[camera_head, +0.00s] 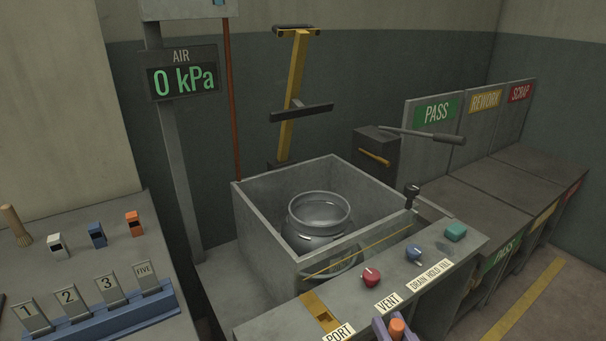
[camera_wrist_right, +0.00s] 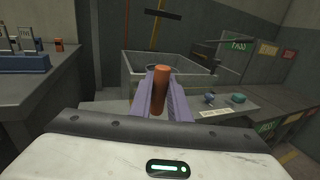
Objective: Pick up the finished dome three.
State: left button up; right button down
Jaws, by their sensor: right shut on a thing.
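My right gripper (camera_head: 397,330) is at the bottom edge of the head view, in front of the control panel. Its purple fingers are shut on an orange cylindrical piece (camera_head: 397,326), which stands upright between them in the right wrist view (camera_wrist_right: 160,88). A grey metal vessel with a round open rim (camera_head: 319,204) sits inside the square tank (camera_head: 262,222). Nothing in view is labelled as dome three, so I cannot tell whether this vessel is it. A tag marked 3 (camera_head: 110,289) stands in a blue rack at the left. My left gripper is not in view.
The panel before the tank has a red knob (camera_head: 371,275), blue knob (camera_head: 414,254) and teal button (camera_head: 456,231). A black-knobbed lever (camera_head: 411,194) rises beside the tank. PASS (camera_head: 437,112), REWORK and SCRAP bays stand right. The air display (camera_head: 184,79) reads 0 kPa.

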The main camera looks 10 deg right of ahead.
aim_at(308, 227)
jog(key=z, duration=0.8)
jog(key=k, duration=1.1)
jog(key=z, duration=1.55)
jog(key=i, duration=1.9)
jog(key=u, duration=0.7)
jog(key=i, duration=1.3)
jog(key=u, duration=1.7)
jog(key=i, duration=0.6)
jog(key=u, duration=0.45)
